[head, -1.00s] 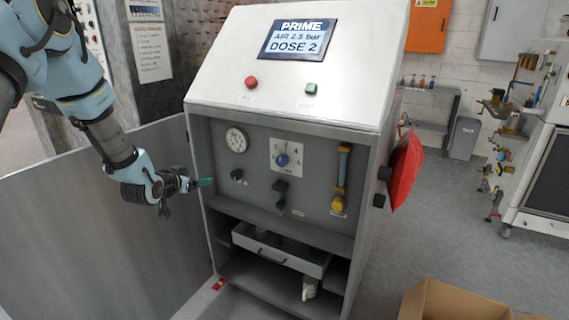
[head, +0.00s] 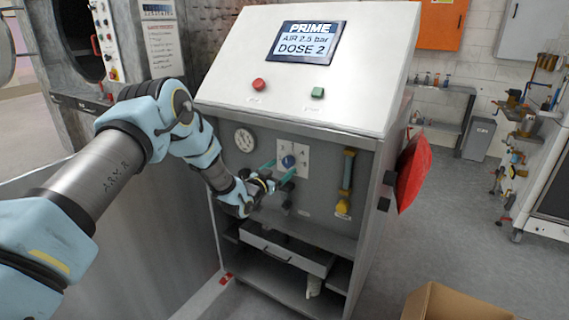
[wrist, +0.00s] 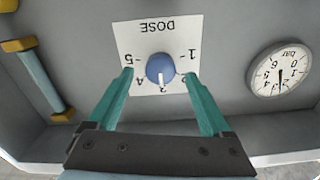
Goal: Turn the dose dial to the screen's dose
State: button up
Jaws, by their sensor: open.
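The screen (head: 306,42) on the sloped cabinet top reads PRIME, AIR 2.5 bar, DOSE 2. The dose dial is a blue round knob (head: 288,161) on a white plate with numbers on the front panel. In the wrist view the knob (wrist: 160,68) and plate (wrist: 135,38) appear upside down. Its white pointer faces down in that view, at about the 3. My gripper (head: 279,173) is open in front of the dial. In the wrist view its teal fingers (wrist: 158,75) lie left and right of the knob, apart from it. Depth to the panel is hard to tell.
A pressure gauge (head: 244,140) is left of the dial, and a yellow-ended flow tube (head: 346,180) is right. Red (head: 258,84) and green (head: 317,93) buttons are above. A drawer (head: 280,253) sits below. A cardboard box (head: 455,303) stands on the floor at right.

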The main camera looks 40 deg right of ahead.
jog(key=shift+x, duration=1.15)
jog(key=shift+c, duration=0.2)
grip_shut()
